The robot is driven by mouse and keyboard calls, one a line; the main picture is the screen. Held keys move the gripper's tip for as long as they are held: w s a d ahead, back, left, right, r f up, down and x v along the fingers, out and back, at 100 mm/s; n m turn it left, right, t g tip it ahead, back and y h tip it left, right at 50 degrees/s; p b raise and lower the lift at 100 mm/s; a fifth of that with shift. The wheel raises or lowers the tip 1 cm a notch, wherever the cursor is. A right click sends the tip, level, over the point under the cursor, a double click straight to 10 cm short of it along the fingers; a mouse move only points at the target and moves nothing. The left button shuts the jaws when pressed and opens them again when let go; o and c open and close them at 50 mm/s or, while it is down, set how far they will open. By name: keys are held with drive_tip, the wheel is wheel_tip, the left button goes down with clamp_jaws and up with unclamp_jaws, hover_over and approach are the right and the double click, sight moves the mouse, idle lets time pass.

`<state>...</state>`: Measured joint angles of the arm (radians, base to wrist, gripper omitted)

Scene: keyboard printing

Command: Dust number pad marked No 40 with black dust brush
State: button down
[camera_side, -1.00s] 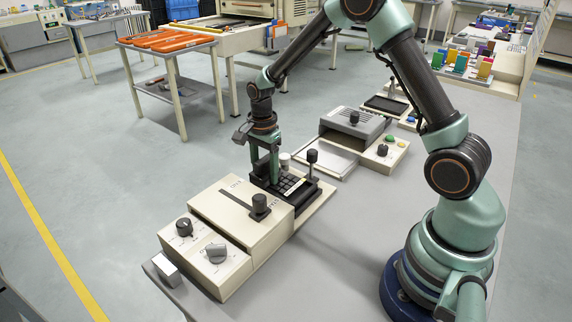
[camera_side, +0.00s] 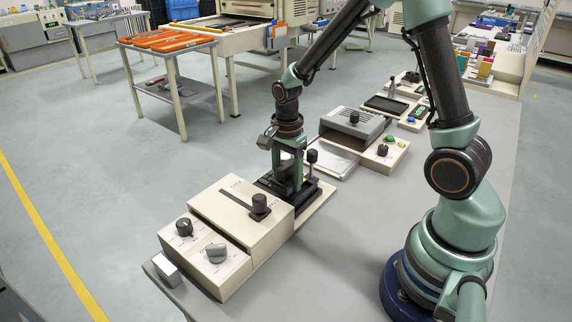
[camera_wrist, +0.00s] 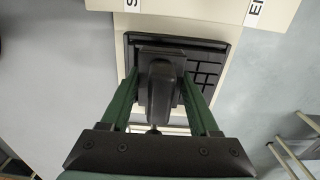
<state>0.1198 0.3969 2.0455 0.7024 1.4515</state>
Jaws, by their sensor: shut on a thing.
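The number pad (camera_wrist: 207,72) is a dark block of keys in a black tray, partly covered by the brush in the wrist view. In the side view its black frame (camera_side: 318,193) sits at the back end of a cream machine, mostly hidden by my gripper. The black dust brush (camera_wrist: 161,85) is between my gripper's green fingers (camera_wrist: 162,100), its head over the left and middle keys. My gripper (camera_side: 288,184) is shut on the brush, low over the pad. I cannot tell whether the bristles touch the keys. The No 40 marking is not readable.
The cream machine (camera_side: 228,222) has a black slider knob (camera_side: 260,204) and dials in front. A black upright knob (camera_side: 312,156) stands close to the gripper's right. A grey-topped unit (camera_side: 352,125) stands behind. The grey bench (camera_side: 345,235) is clear to the right.

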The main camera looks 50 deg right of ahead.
sight(287, 164)
drive_tip(key=shift+r, duration=3.3)
